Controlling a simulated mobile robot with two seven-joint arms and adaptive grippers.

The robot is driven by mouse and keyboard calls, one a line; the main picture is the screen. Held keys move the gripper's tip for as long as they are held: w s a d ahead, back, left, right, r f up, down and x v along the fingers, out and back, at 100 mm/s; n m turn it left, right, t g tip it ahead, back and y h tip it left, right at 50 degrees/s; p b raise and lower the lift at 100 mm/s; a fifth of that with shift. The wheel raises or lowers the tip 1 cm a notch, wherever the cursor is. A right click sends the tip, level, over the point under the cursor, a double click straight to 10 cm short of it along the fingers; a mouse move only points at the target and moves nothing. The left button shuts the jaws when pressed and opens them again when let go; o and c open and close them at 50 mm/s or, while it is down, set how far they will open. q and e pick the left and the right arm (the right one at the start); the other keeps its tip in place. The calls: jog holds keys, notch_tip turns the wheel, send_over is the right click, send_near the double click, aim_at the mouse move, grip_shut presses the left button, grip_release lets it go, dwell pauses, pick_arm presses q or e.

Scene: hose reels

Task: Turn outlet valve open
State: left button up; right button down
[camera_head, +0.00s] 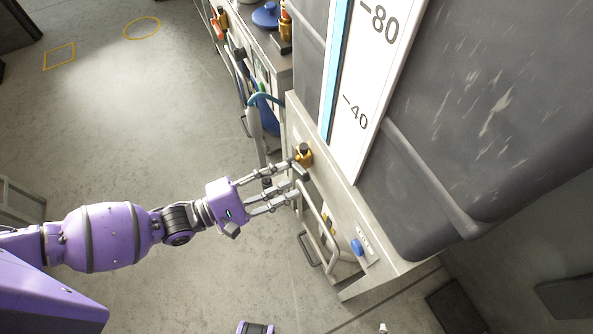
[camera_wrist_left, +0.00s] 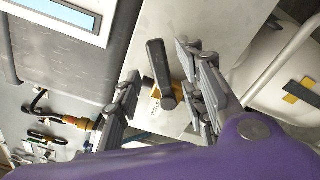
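The outlet valve (camera_head: 303,153) has a yellow body and a dark lever, and it sits on the beige front panel below the grey tank. In the left wrist view its black lever (camera_wrist_left: 160,68) lies between my fingers, with the yellow body partly hidden behind it and a printed label beside it. My left gripper (camera_head: 294,179) is open, with its fingers pointing at the panel. In the left wrist view the fingers (camera_wrist_left: 160,88) stand apart on either side of the lever; I cannot tell whether either one touches it.
A blue knob (camera_head: 357,247) sits on the same panel, lower right. A metal handrail (camera_head: 318,215) runs below the valve. Another bench with a blue lid (camera_head: 266,15) and hoses (camera_head: 262,110) stands behind. The floor to the left is open.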

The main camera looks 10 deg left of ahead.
pick_arm(q)
jog(key=v, duration=0.6)
jog(key=shift+s+a, duration=0.25)
jog(key=shift+a, duration=0.05)
jog(key=shift+c, duration=0.5)
